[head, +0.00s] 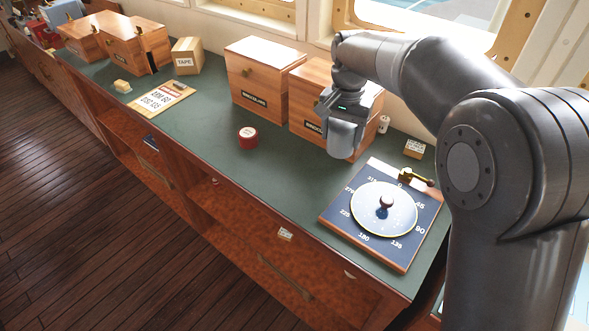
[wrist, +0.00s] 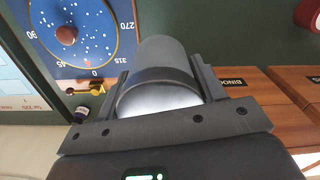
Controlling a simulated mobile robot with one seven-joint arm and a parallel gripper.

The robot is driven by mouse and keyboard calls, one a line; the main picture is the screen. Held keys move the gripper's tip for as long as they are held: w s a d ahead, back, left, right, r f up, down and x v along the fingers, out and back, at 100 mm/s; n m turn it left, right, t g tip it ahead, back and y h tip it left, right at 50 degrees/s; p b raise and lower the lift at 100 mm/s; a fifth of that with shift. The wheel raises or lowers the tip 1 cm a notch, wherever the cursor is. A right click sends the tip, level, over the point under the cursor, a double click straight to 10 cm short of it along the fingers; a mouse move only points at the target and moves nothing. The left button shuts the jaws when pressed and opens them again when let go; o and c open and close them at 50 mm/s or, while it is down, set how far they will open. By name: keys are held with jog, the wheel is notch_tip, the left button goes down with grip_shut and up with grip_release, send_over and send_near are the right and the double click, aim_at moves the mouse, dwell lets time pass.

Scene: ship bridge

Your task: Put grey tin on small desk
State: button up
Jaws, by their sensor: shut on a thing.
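The grey tin (head: 343,139) is a plain cylinder, held above the green-topped counter in the head view. My gripper (head: 345,118) is shut on it. In the wrist view the tin (wrist: 162,60) lies between the two fingers, its pale end nearest the camera and its grey side reaching away. The tin is clear of the counter top, in front of a wooden binoculars box and up-left of the round dial board. I cannot pick out the small desk with certainty in either view.
The long counter (head: 205,118) carries wooden boxes (head: 262,80), a red round tin (head: 247,137), a tape carton (head: 187,56), a card (head: 162,97) and the dial board (head: 345,226). A chart sheet (wrist: 22,85) shows at the wrist view's left. Floor is open at left.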

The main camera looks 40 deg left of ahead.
jog(key=s+a+f, duration=0.1)
jog(key=a+f, duration=0.1)
jog(key=a, duration=0.1)
jog(key=s+a+f, duration=0.2)
jog(key=a, duration=0.2)
jog(key=s+a+f, duration=0.1)
jog(key=a+f, duration=0.2)
jog(key=shift+s+a, duration=0.15)
jog(key=shift+a, duration=0.25)
notch_tip(320, 180, down, 2)
jog(key=shift+f, duration=0.8)
jog(key=shift+f, duration=0.1)
jog(key=o, duration=1.1)
jog(key=shift+o, duration=0.2)
notch_tip(320, 180, up, 11)
jog(key=shift+a+f, duration=0.15)
jog(key=shift+a, duration=0.1)
